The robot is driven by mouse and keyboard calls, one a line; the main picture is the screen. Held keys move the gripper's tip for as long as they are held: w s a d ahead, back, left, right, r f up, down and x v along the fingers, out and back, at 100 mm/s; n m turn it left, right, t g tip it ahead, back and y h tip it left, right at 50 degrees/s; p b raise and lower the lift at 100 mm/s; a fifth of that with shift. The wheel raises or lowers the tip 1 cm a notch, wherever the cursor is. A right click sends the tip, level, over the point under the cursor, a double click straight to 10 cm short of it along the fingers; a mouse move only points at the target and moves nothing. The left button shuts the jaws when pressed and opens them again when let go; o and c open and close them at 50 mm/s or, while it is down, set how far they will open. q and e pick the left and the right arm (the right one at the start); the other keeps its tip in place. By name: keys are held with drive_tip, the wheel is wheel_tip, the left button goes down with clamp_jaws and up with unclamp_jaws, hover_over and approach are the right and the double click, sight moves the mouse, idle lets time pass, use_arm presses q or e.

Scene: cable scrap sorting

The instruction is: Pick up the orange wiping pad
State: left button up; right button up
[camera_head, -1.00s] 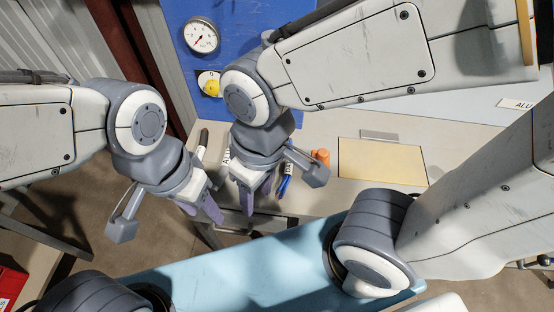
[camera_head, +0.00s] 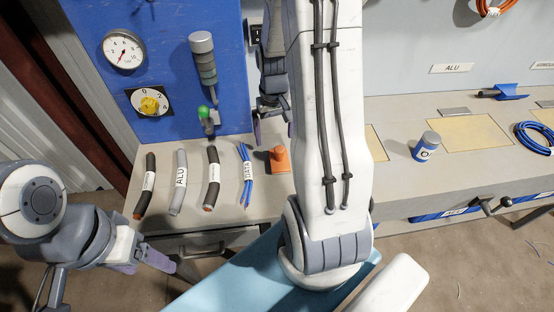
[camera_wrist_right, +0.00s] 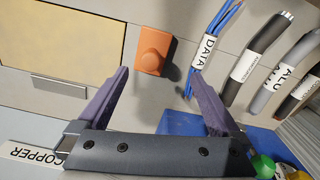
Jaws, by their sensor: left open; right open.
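The orange wiping pad (camera_head: 280,160) lies on the grey worktop, right of the blue DATA cables. In the right wrist view the pad (camera_wrist_right: 153,51) shows whole, with a rounded knob on top. My right gripper (camera_wrist_right: 160,75) is open and empty; its purple fingers point towards the pad, which lies ahead of the fingertips and apart from them. In the head view my right gripper (camera_head: 268,122) is partly hidden by my arm, just behind the pad. My left gripper (camera_head: 152,266) is open and empty at lower left, in front of the worktop.
Several labelled cable pieces (camera_head: 180,181) lie left of the pad, with the DATA cables (camera_head: 246,175) closest. A blue panel (camera_head: 165,75) with a gauge and a green-tipped device stands behind.

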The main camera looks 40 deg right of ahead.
sight(282, 149)
drive_tip(key=f, duration=0.2)
drive_tip(key=d+f, duration=0.1)
drive_tip(key=f, duration=0.2)
drive_tip(key=shift+s+f, duration=0.15)
drive_tip(key=shift+f, duration=0.15)
drive_tip(key=shift+d+f+p, duration=0.15)
drive_tip(key=shift+f+p, duration=0.1)
drive_tip(key=shift+f, duration=1.15)
drive_tip(key=shift+d+f+p, duration=0.15)
drive_tip(key=shift+f+p, duration=0.05)
drive_tip(key=shift+f, duration=1.15)
drive_tip(key=c, duration=1.4)
drive_tip(key=shift+r, duration=0.55)
drive_tip(key=r, duration=0.3)
drive_tip(key=shift+s+d+r+b, duration=0.25)
drive_tip(key=shift+r+b, duration=0.05)
drive_tip(key=shift+b, duration=0.1)
drive_tip(key=shift+s+d+r+b, duration=0.15)
drive_tip(key=shift+s+d+r, duration=0.8)
drive_tip(key=shift+s, duration=0.7)
drive_tip(key=shift+s+d+r+b, duration=0.15)
drive_tip(key=shift+s+d+r, duration=0.45)
drive_tip(key=shift+s+r, duration=0.8)
drive_tip(key=shift+s+d+r+b, duration=0.15)
drive_tip(key=shift+s+d+r, duration=0.65)
drive_tip(key=shift+s, duration=1.05)
